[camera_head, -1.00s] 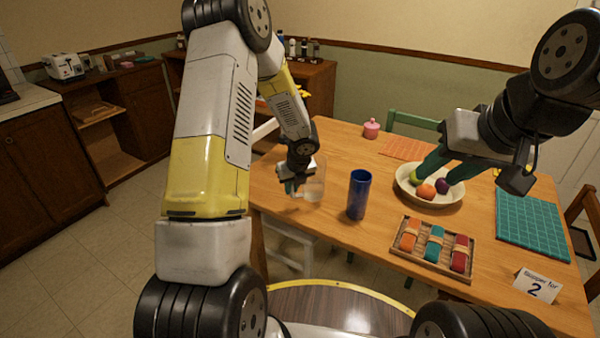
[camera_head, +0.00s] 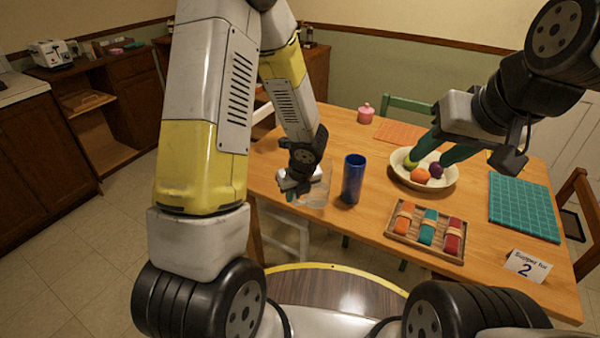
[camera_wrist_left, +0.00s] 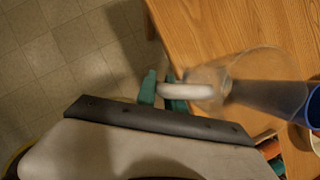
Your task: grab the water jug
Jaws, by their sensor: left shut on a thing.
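The water jug (camera_head: 320,190) is clear and see-through, at the table's left edge in the head view. In the left wrist view its clear body (camera_wrist_left: 240,68) and pale handle (camera_wrist_left: 190,91) show. My left gripper (camera_head: 291,193) is at the jug's left side. Its teal fingertips (camera_wrist_left: 163,92) are shut on the handle, one on either side. Whether the jug's base touches the table is unclear. My right gripper (camera_head: 432,158) has its teal fingers apart over the fruit bowl, with no object clearly held between them.
A blue cup (camera_head: 353,180) stands just right of the jug. The cream bowl (camera_head: 447,184) holds several fruits. A wooden tray (camera_head: 396,232) with rolled cloths, a teal mat (camera_head: 522,207) and a number card (camera_head: 527,266) lie right. A pink pot (camera_head: 366,115) stands behind.

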